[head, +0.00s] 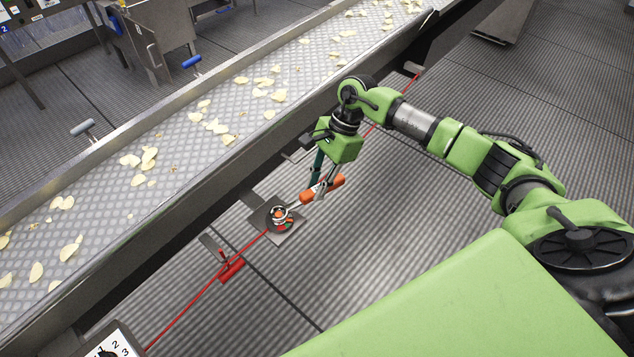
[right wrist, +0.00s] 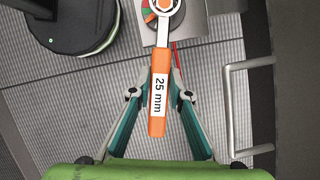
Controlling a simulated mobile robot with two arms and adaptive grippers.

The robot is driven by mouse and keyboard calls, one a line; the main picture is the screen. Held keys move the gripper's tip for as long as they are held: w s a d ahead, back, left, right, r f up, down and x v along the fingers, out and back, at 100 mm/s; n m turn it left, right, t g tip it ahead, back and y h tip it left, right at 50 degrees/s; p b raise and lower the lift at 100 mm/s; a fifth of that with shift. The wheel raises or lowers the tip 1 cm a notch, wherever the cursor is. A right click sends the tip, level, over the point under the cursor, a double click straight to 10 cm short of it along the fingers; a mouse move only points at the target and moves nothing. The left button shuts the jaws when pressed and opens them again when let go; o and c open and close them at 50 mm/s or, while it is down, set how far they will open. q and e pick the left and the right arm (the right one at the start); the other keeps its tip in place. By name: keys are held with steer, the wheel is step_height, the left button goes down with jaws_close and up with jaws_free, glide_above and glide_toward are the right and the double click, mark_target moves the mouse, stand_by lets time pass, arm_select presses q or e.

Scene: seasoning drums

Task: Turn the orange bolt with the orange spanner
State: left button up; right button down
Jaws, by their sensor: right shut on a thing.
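The orange spanner (head: 328,188) has an orange handle and a metal shaft pointing down-left in the head view. In the right wrist view its handle (right wrist: 158,118) is marked "25 mm". My right gripper (head: 318,187) is shut on the handle, with fingers on both sides of it in the right wrist view (right wrist: 160,76). The orange bolt (head: 280,216) is on a grey plate (head: 291,236) beside the conveyor. The spanner's ring end (right wrist: 167,6) is at the bolt, partly cut off by the top edge; how deep it sits I cannot tell. My left gripper is not in view.
A conveyor (head: 190,140) with scattered chips runs diagonally behind the plate. A red cable (head: 195,304) passes along its side, with a red piece (head: 231,269) near the plate. A metal rail (right wrist: 229,110) stands at right in the wrist view. The ribbed floor in front is clear.

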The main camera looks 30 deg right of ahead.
steer(key=shift+f, duration=0.45)
steer(key=shift+s+a+m+t+p, duration=0.15)
steer(key=shift+s+m+t+p, duration=0.25)
steer(key=shift+s+m+p, duration=0.8)
steer(key=shift+s+a+m+t+p, duration=0.2)
steer(key=shift+s+m+t+p, duration=0.2)
steer(key=shift+s+m+p, duration=0.75)
steer(key=shift+s+a+m+t+p, duration=0.15)
steer(key=shift+s+m+t+p, duration=0.45)
steer(key=shift+p, duration=1.1)
steer(key=shift+w+f, duration=0.1)
steer(key=shift+g+b, duration=0.3)
steer(key=shift+b, duration=0.1)
